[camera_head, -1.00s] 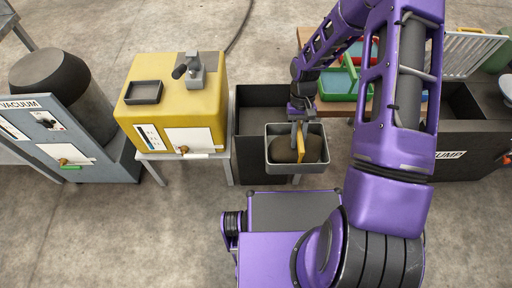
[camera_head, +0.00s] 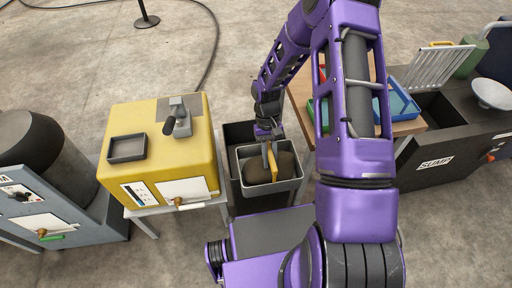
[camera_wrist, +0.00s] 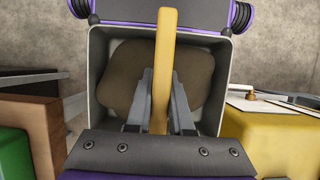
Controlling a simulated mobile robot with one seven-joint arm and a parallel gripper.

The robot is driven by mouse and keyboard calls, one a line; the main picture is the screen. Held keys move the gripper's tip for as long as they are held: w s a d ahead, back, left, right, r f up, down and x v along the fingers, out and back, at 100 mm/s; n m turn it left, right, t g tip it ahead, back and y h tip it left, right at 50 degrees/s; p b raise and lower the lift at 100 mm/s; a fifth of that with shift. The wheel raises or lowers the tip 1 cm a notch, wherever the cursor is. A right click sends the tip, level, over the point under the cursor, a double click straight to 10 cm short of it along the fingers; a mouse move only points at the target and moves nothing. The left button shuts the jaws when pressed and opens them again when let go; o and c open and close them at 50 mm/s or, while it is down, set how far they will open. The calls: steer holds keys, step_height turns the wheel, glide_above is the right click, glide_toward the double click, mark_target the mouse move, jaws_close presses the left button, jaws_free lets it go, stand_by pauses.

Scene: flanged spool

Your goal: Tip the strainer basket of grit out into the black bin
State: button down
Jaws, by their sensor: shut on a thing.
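The strainer basket (camera_head: 272,188) is a grey, rectangular, open-topped tub with a yellow bar handle (camera_head: 272,163) across it. A rounded brown heap of grit (camera_head: 286,168) lies inside. My gripper (camera_head: 268,143) is shut on the handle and holds the basket level and upright. In the wrist view my gripper's fingers (camera_wrist: 160,112) close on both sides of the handle (camera_wrist: 163,60), over the grit (camera_wrist: 125,75). The black bin (camera_head: 238,131) is below the basket, which overlaps its opening in the head view. The basket hides most of the bin's inside; the height between them is unclear.
A yellow cabinet (camera_head: 150,165) with a small grey tray (camera_head: 127,148) stands close left of the bin. A wooden table (camera_head: 408,126) with coloured trays and a black sump (camera_head: 450,140) stand to the right. The grey vacuum unit (camera_head: 70,205) is at far left.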

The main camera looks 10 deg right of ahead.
stand_by(0.4)
steer(key=w+r, duration=0.4)
steer(key=w, duration=0.7)
steer(key=w+r+b, duration=0.1)
steer(key=w+r, duration=0.3)
steer(key=w, duration=0.8)
steer(key=shift+w, duration=0.2)
steer(key=shift+s+r, duration=0.1)
